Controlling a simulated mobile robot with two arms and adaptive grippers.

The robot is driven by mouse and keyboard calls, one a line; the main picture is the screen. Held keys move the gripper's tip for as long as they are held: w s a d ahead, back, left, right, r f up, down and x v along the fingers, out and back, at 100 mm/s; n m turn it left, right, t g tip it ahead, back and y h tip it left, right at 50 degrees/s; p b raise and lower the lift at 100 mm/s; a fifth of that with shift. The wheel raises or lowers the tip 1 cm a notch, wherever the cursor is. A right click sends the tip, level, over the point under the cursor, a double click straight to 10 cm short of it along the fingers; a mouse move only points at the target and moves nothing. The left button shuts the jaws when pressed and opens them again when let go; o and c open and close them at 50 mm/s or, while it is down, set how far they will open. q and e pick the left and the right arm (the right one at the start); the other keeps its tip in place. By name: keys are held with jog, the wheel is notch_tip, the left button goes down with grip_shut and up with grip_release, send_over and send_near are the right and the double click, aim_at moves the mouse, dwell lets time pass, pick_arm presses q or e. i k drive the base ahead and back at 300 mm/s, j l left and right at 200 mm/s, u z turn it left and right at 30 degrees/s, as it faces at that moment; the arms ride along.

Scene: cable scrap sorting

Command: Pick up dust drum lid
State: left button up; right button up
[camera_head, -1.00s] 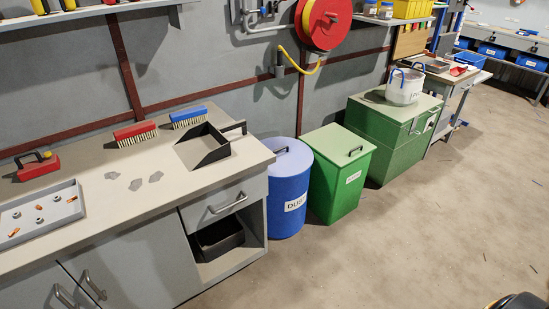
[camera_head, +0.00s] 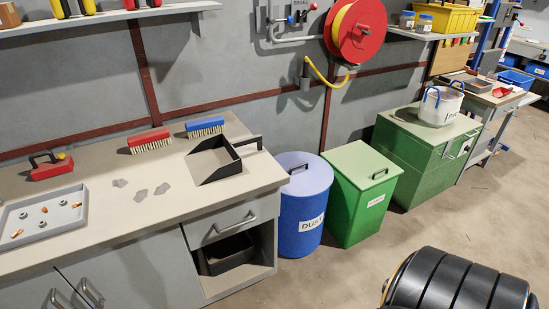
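The blue dust drum (camera_head: 303,220) stands on the floor just right of the grey workbench. Its pale blue-grey lid (camera_head: 308,178) lies on top, with a dark handle (camera_head: 298,168) on it. The lid's left edge is close to the bench corner. A black, ribbed part of my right arm shows at the bottom right, well apart from the drum. Neither gripper's fingers are in view.
A green bin (camera_head: 360,195) with its own handled lid stands close to the right of the drum. A black dustpan (camera_head: 215,161) lies on the workbench (camera_head: 110,218) near the drum. Floor in front of the drum is open.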

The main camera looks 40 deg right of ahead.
aim_at(310, 174)
jog(key=l+u, duration=0.1)
jog(key=l, duration=0.45)
jog(key=l+u, duration=0.15)
jog(key=l, duration=0.4)
jog(key=k+l+u, duration=0.1)
jog(key=l, duration=0.45)
jog(key=l+u, duration=0.1)
jog(key=l, duration=0.4)
jog(key=k+l+u, duration=0.15)
jog(key=l, duration=0.4)
